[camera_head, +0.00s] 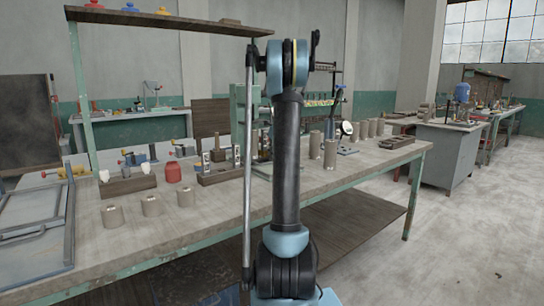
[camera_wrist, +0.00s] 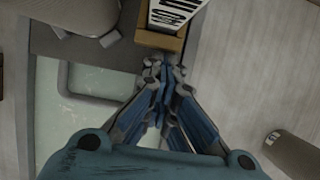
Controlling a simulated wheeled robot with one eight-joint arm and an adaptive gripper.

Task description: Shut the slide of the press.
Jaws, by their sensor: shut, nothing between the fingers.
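A green press-like frame (camera_head: 238,108) stands on the workbench in the head view, partly hidden behind my arm. I cannot make out its slide there. In the wrist view, my gripper (camera_wrist: 162,66) is shut and empty. Its fingertips point at a tan block (camera_wrist: 158,40) with a black-and-white marked plate on top. The fingertips are close to the block's lower edge; I cannot tell whether they touch. Below and left of them lies a pale green surface with a raised rectangular outline (camera_wrist: 63,78), beside a dark grey strip. I cannot tell which part is the slide.
A grey-brown cylinder (camera_wrist: 292,152) stands right of my gripper. Several clay cylinders (camera_head: 331,153) stand on the workbench (camera_head: 180,222) right of my arm. The bench's front strip is mostly clear.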

